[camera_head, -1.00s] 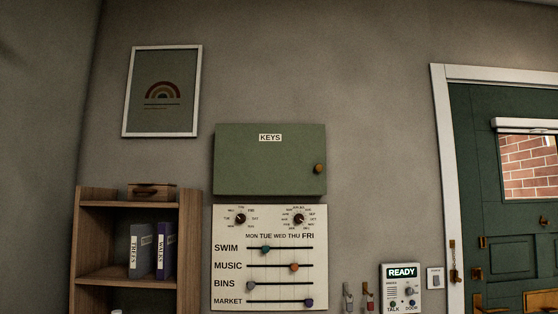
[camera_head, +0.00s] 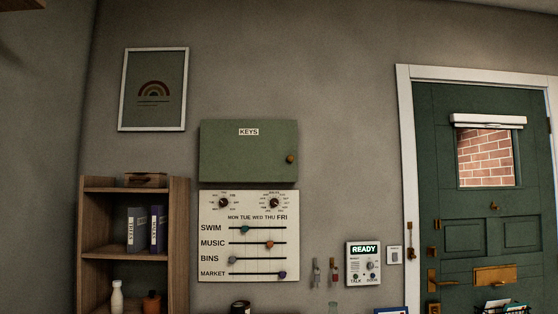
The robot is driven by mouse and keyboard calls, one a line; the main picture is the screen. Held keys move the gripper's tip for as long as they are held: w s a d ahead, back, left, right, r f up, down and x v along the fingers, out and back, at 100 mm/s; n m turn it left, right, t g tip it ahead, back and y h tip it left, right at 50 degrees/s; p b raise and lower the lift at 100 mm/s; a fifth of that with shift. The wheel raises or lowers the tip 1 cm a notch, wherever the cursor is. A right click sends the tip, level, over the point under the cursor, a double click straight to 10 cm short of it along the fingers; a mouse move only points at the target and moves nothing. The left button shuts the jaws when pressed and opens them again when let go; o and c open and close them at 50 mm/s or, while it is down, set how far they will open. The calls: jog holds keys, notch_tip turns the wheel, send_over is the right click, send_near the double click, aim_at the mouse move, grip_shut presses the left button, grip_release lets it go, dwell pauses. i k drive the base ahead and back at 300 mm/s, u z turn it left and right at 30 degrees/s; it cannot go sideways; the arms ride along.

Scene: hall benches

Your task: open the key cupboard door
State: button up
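The key cupboard (camera_head: 247,152) is a flat green box on the wall, marked KEYS, and its door looks closed. A round orange-brown knob (camera_head: 291,159) sits near the right edge of the door. My gripper is not in view, so I cannot see its state or where it is relative to the knob.
A white slider board (camera_head: 248,236) hangs just below the cupboard. A wooden shelf (camera_head: 180,240) with binders stands at the left. An intercom panel (camera_head: 363,263) reading READY and a green door (camera_head: 480,220) are to the right.

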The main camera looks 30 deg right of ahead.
aim_at(231, 150)
jog(key=u, duration=0.25)
jog(key=i, duration=1.05)
jog(key=z, duration=0.65)
